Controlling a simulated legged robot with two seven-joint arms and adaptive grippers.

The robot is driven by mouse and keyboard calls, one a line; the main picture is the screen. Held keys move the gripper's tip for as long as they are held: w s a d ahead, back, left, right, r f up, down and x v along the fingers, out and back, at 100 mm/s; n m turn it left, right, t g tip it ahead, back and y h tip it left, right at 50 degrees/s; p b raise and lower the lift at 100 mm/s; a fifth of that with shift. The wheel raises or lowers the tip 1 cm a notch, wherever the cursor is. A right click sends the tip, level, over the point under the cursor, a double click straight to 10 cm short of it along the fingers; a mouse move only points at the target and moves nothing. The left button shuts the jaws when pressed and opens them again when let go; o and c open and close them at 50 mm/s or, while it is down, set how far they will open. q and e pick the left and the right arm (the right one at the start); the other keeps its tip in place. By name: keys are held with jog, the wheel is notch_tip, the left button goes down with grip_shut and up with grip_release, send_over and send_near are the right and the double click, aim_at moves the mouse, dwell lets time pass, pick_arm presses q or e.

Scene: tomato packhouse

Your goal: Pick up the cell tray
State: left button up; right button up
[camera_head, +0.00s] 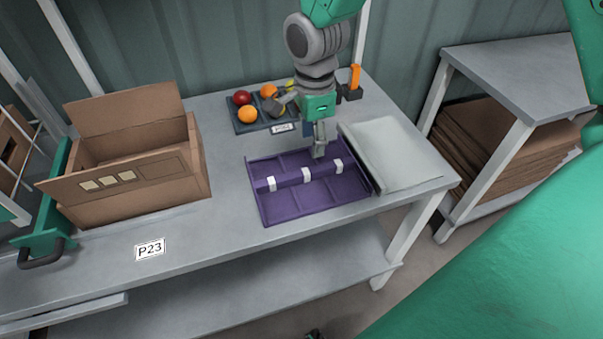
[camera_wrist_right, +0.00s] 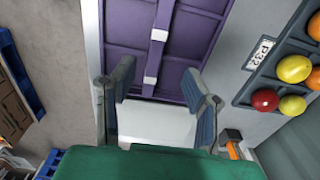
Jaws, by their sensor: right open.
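The purple cell tray (camera_head: 318,208) lies flat on the bench, with shallow cells and a raised bar along its middle marked by white bands. It also shows in the right wrist view (camera_wrist_right: 190,58). My right gripper (camera_head: 302,128) is open and empty, above the tray's back right part. In the right wrist view its two fingers (camera_wrist_right: 158,85) are spread wide, with the tray's near edge and end of the bar beyond them. I cannot tell whether a fingertip touches the tray. My left gripper is not in view.
A grey fruit tray (camera_head: 249,127) stands behind the cell tray. A pale flat panel (camera_head: 396,155) lies close at its right. An orange-handled item (camera_head: 354,78) stands at the back. An open cardboard box (camera_head: 188,180) is left.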

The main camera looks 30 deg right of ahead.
send_over(313, 169)
jog(key=f, duration=0.4)
jog(key=shift+w+a, duration=0.1)
jog(key=shift+w, duration=0.15)
jog(key=shift+s+f, duration=0.15)
jog(key=shift+f, duration=0.45)
jog(key=shift+s+f+b, duration=0.15)
jog(key=shift+f+b, duration=0.3)
jog(key=shift+f, duration=1.65)
jog(key=shift+f, duration=0.2)
grip_shut()
